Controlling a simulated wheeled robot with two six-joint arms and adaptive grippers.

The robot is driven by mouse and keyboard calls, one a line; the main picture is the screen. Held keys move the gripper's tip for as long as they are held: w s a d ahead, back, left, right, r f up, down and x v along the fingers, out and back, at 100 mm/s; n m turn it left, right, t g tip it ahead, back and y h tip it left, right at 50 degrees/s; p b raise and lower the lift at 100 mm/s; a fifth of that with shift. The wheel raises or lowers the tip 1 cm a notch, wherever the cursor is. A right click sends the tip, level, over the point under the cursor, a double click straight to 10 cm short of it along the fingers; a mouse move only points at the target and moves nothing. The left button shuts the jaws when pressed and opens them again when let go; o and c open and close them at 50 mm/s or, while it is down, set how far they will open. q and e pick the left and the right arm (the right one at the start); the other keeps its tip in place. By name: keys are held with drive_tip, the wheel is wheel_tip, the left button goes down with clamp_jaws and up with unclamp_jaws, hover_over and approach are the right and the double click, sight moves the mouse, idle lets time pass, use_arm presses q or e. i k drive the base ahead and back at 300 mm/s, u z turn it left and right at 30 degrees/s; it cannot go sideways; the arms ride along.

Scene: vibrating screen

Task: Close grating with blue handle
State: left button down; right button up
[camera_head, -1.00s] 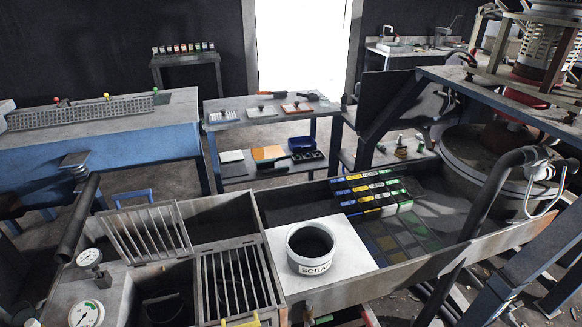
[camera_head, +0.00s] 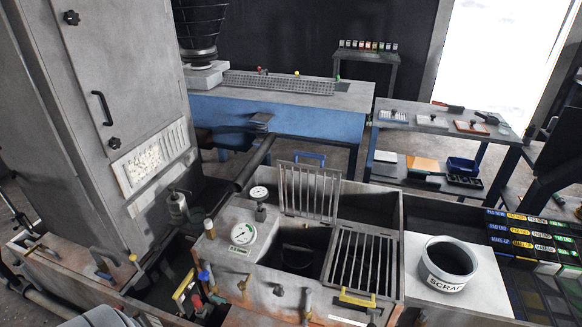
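The grating with the blue handle (camera_head: 309,191) stands raised and tilted up at the back edge of the grey metal box (camera_head: 225,219). Its blue handle (camera_head: 310,156) is at the top. The opening in front of it (camera_head: 298,256) is uncovered and dark inside. A second grating, with a yellow handle (camera_head: 357,299), lies flat over the right compartment of the box. Neither of my grippers shows in the head view.
Gauges (camera_head: 243,233) sit on the box's left side. A white scrap bucket (camera_head: 447,265) stands on a white board at the right, beside labelled small boxes (camera_head: 521,232). A tall grey cabinet (camera_head: 130,70) fills the left. A dark pipe (camera_head: 255,163) slants behind the box.

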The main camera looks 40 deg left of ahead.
sight(292, 213)
drive_tip(key=u, duration=0.65)
drive_tip(key=i, duration=0.3)
drive_tip(key=u, duration=0.7)
